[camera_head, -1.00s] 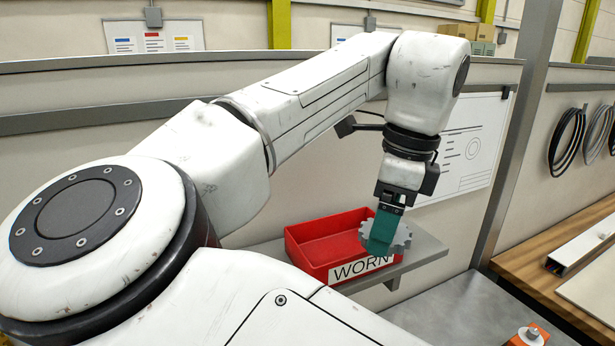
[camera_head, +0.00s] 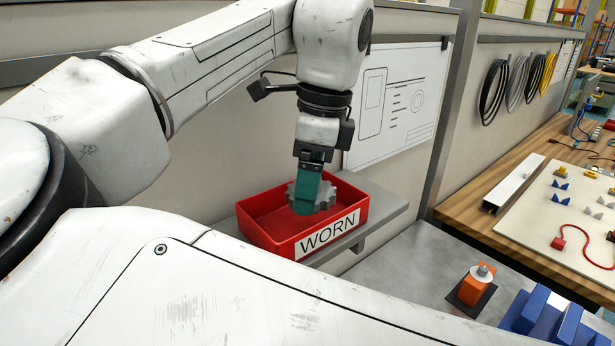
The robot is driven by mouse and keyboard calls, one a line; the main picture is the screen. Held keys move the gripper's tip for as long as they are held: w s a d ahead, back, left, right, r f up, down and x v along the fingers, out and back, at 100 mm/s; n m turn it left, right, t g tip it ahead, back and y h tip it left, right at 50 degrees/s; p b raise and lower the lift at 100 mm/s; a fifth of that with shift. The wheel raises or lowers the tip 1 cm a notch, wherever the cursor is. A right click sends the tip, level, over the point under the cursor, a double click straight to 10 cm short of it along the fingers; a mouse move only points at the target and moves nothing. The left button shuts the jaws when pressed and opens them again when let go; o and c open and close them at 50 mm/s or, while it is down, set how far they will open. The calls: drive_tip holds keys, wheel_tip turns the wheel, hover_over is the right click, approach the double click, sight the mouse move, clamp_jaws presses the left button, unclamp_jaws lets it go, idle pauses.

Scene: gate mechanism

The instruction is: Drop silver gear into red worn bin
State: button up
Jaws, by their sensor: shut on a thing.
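The silver gear (camera_head: 325,194) is a grey toothed disc held upright between the teal fingers of my gripper (camera_head: 305,200). My gripper is shut on the gear and points down. One finger covers part of the gear's face. The red worn bin (camera_head: 285,245) is an open tray with a white label reading WORN on its front. The gear and fingertips appear over the bin's opening, near its right half. I cannot tell how far the gear is above the bin floor.
The bin stands on a grey shelf (camera_head: 385,210) against the wall. A metal worktop (camera_head: 420,262) at the lower right carries an orange fixture (camera_head: 473,287) and a blue fixture (camera_head: 545,318). A wooden bench (camera_head: 470,205) with a pale board lies farther right.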

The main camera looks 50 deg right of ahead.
drive_tip(key=o, duration=1.2)
drive_tip(key=r, duration=0.3)
drive_tip(key=s+r, duration=0.1)
drive_tip(key=r, duration=0.6)
drive_tip(key=shift+s+d+r+b, duration=0.2)
drive_tip(key=shift+d+r+b, duration=0.2)
